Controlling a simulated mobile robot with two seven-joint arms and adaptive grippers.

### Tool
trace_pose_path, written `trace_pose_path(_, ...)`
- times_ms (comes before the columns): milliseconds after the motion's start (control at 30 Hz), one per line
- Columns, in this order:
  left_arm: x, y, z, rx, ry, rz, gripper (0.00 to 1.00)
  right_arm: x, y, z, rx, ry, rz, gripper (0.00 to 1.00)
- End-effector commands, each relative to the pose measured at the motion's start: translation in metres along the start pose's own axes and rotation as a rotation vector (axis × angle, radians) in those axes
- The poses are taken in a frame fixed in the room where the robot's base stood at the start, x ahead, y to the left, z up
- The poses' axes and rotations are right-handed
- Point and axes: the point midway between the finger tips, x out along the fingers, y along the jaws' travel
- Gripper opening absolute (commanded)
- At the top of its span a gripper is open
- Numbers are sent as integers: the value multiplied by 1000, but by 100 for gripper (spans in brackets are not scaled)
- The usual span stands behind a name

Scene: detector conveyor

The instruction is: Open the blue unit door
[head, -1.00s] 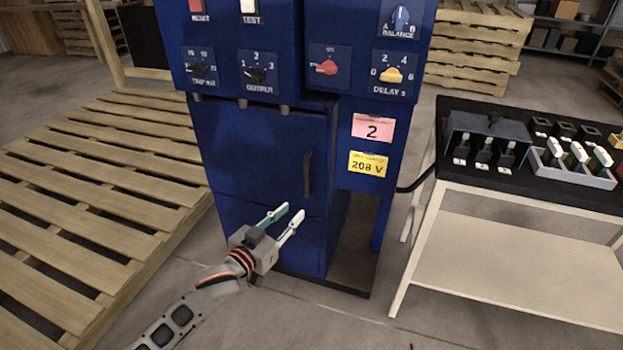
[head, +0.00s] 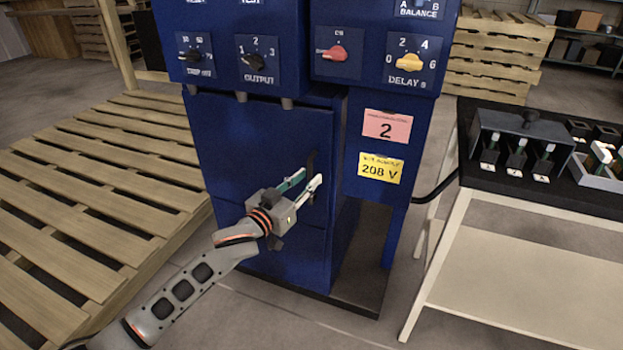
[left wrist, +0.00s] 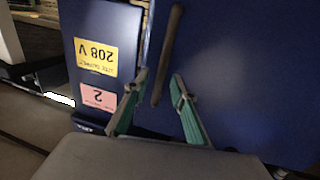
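The blue unit (head: 265,150) stands upright in the middle of the head view. Its blue door (head: 240,140) looks closed. A dark vertical handle (head: 311,160) is on the door's right side, and its lower part is hidden behind my gripper. My left gripper (head: 309,178) is open at the handle, with teal and white fingers. In the left wrist view, which is upside down, the handle (left wrist: 167,55) shows between and beyond the two spread fingers (left wrist: 155,92). I cannot tell whether either finger touches it. My right gripper is not in view.
Knobs (head: 338,52) sit on the panel above the door. A table (head: 530,185) with black holders and a grey tray stands to the right. Wooden pallets (head: 90,190) lie on the left. A black cable (head: 437,187) runs from the unit toward the table.

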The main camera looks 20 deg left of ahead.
Motion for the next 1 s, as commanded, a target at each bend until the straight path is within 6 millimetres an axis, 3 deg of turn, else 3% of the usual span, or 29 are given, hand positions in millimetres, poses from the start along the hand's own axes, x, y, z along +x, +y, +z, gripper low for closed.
trace_pose_path(233,18,0,2,1,-2,0,25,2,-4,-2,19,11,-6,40)
trace_pose_path(567,20,0,0,1,0,0,25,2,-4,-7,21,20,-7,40)
trace_pose_path(667,20,0,0,0,0,0,2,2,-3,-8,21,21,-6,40)
trace_pose_path(700,20,0,0,0,0,0,0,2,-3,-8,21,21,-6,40)
trace_pose_path(1000,16,0,-1,1,0,9,0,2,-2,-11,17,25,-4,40)
